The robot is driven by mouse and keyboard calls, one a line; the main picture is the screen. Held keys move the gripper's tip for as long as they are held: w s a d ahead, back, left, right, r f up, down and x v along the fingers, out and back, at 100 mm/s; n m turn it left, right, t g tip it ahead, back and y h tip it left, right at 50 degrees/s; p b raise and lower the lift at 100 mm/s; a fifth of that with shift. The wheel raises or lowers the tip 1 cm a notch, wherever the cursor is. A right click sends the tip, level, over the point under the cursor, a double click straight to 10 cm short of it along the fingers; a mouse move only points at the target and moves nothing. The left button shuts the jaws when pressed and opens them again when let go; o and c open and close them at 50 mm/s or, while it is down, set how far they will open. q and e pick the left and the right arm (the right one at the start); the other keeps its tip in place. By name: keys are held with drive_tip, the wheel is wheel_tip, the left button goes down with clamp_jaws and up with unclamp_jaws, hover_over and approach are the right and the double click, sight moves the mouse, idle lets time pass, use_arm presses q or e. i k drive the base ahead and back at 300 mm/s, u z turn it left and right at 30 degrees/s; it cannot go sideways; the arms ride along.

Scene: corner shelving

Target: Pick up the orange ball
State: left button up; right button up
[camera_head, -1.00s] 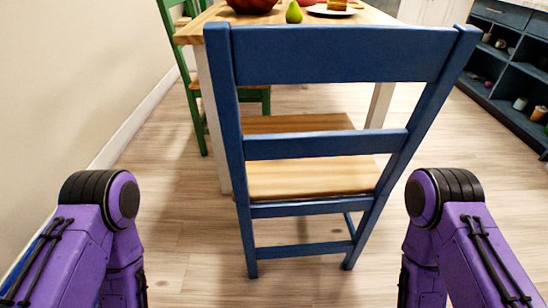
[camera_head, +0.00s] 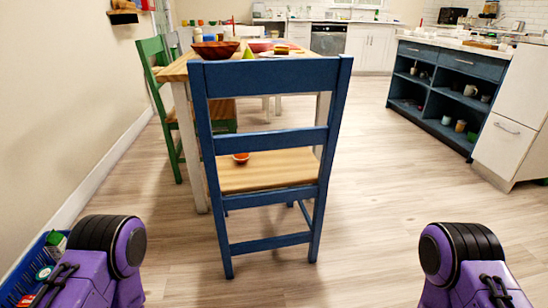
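A small orange-red rounded thing (camera_head: 241,157) shows on the wooden seat of the blue chair, just under the chair's middle rail. The rail hides its top, so I cannot tell whether it is the orange ball or a small bowl. No other orange ball is clear to me. Only the purple upper parts of my two arms show, at the lower left and lower right. Both grippers are out of view.
The blue chair (camera_head: 266,136) stands in front of the wooden table (camera_head: 178,72), which holds bowls and food. A green chair (camera_head: 154,52) is at left by the wall. A dark blue shelf unit (camera_head: 440,130) stands at right. The floor between is clear.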

sight(241, 159)
drive_tip(key=z, duration=1.15)
drive_tip(key=i, duration=0.8)
drive_tip(key=u, duration=0.85)
